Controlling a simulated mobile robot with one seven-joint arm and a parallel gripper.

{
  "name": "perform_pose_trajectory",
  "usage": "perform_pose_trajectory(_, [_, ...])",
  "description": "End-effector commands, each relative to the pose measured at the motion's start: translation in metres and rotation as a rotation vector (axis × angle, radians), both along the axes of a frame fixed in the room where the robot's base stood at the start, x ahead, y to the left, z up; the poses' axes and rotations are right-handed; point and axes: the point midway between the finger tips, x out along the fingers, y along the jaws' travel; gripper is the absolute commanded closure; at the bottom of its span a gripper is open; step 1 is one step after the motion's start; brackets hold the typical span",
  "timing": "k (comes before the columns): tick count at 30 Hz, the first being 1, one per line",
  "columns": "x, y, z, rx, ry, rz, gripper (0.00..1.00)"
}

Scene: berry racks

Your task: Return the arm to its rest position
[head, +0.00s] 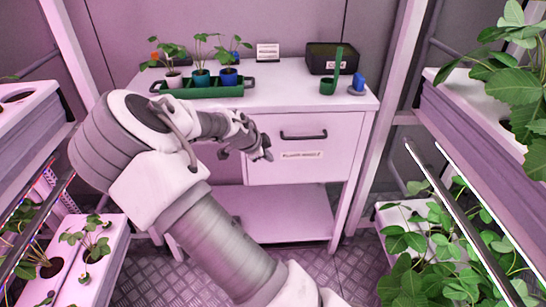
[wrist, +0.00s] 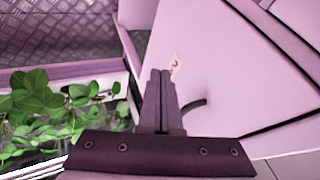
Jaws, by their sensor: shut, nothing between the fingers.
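My gripper (head: 262,152) is in front of the white cabinet, near the left part of its drawer front (head: 305,147) in the head view. The gripper points to the right there. In the wrist view my gripper (wrist: 162,74) has its two dark fingers together, with nothing between them. My arm is folded across the left and middle of the head view and hides part of the cabinet's left side. The drawer looks closed, and its dark handle (head: 303,135) is just right of the gripper.
On the cabinet top (head: 275,95) stand a green tray (head: 212,92) with three potted plants, a black box (head: 332,58), a green cup (head: 327,87) and a blue object (head: 357,84). Plant racks flank both sides, with leaves (head: 420,250) at right. Metal floor (head: 150,270) is open.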

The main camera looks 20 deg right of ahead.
Motion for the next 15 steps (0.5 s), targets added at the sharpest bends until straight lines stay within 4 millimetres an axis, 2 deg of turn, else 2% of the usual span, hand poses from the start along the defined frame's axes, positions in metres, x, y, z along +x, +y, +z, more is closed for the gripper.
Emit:
perform_pose_trajectory(1, [-0.003,0.006,0.011,0.0,0.0,0.002,1.0])
perform_pose_trajectory(6, [-0.011,0.016,0.026,-0.001,0.001,0.002,1.0])
perform_pose_trajectory(15, [-0.018,0.018,0.03,0.016,0.016,0.006,1.0])
